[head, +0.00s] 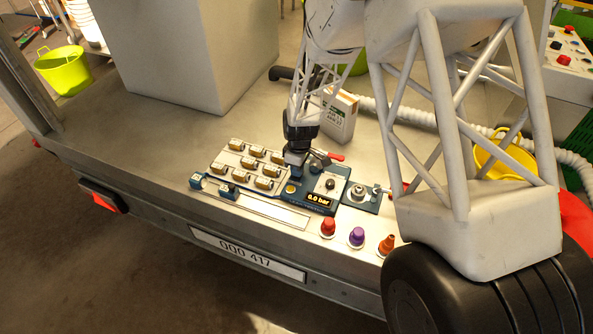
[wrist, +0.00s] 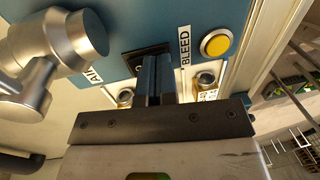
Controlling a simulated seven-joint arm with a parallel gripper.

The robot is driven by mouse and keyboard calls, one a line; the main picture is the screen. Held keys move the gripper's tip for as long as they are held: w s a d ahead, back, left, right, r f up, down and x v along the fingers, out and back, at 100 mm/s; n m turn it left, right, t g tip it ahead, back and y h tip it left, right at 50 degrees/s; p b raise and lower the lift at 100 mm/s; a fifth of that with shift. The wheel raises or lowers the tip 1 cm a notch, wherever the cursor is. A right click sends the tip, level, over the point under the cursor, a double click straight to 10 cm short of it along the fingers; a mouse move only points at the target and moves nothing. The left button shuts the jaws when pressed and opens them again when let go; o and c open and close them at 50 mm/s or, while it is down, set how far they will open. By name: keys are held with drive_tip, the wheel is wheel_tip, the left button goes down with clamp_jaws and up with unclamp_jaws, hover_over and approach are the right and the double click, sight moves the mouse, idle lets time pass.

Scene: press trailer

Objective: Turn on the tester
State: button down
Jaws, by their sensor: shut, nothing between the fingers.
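The tester is a blue panel (head: 322,208) on the trailer bed, with a display (head: 318,198) that reads 0.0 bar. My gripper (head: 296,172) points down at the panel's far left part, its fingers shut and empty. In the wrist view my fingertips (wrist: 155,82) are at a black square fitting (wrist: 128,64) between the AIR and BLEED labels. The fingers hide part of this fitting, and I cannot tell whether they touch it. A yellow round button (wrist: 215,43) lies beside the BLEED label. A grey metal valve handle (wrist: 60,50) is by the AIR label.
A rack of several small fittings (head: 249,162) lies left of the panel. Red, purple and orange caps (head: 356,237) stand along the front edge. A white carton (head: 340,118) stands behind. A red-tipped lever (head: 336,157) is just right of my gripper.

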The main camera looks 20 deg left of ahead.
drive_tip(key=shift+w+r, duration=0.25)
drive_tip(key=shift+w, duration=0.2)
drive_tip(key=shift+r, duration=0.1)
wheel_tip(320, 180, up, 14)
drive_tip(key=s, duration=0.1)
drive_tip(key=shift+s, duration=0.3)
idle(0.8)
idle(0.4)
